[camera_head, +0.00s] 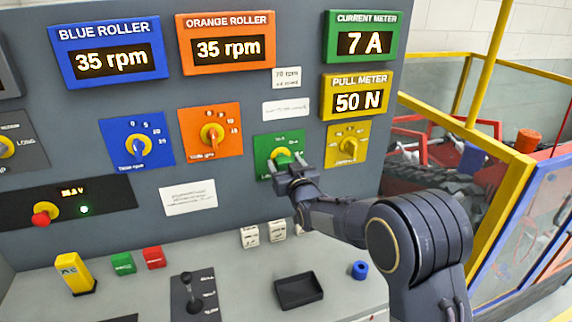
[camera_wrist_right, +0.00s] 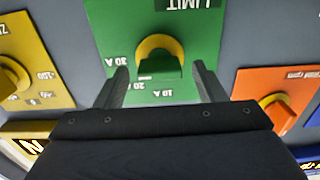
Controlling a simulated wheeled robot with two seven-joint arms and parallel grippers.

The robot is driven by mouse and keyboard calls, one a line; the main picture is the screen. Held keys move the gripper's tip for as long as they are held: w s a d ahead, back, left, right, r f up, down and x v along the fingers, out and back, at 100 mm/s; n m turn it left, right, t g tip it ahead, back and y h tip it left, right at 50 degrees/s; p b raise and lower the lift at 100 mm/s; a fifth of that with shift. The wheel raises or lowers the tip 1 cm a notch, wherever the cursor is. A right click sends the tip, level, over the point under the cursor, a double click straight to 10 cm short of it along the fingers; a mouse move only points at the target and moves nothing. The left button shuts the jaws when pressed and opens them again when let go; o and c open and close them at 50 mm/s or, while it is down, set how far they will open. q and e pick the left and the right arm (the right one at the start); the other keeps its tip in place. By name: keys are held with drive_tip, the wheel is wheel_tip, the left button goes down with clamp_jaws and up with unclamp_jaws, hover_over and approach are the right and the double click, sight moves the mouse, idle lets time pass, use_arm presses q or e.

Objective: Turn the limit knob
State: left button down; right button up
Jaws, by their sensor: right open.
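The limit knob (camera_wrist_right: 160,65) is a green handle with a yellow ring on a green plate marked LIMIT, upside down in the right wrist view, with 10 A, 20 A and 30 A marks. In the head view the knob (camera_head: 282,155) is on the panel, partly hidden by my right gripper (camera_head: 285,168). That gripper is open; in the wrist view its fingers (camera_wrist_right: 160,75) stand either side of the knob, with a gap on each side. I cannot tell how deep they reach. My left gripper is not in view.
The current meter (camera_head: 363,36) reads 7 A. Below are a black tray (camera_head: 299,291), a lever (camera_head: 190,290) and white blocks (camera_head: 250,236). A yellow-framed enclosure (camera_head: 500,190) stands right.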

drive_tip(key=c, duration=1)
drive_tip(key=shift+f+n+b, duration=0.15)
drive_tip(key=shift+n+b, duration=0.25)
drive_tip(key=shift+b, duration=0.35)
drive_tip(key=n+b, duration=1.2)
drive_tip(key=b, duration=0.2)
drive_tip(key=shift+a+f+n, duration=0.1)
drive_tip(key=shift+f+n, duration=0.05)
drive_tip(key=shift+n, duration=0.25)
drive_tip(key=shift+n+b, duration=1.7)
drive_tip(key=shift+n, duration=0.4)
drive_tip(key=o, duration=1)
drive_tip(key=shift+s, duration=0.1)
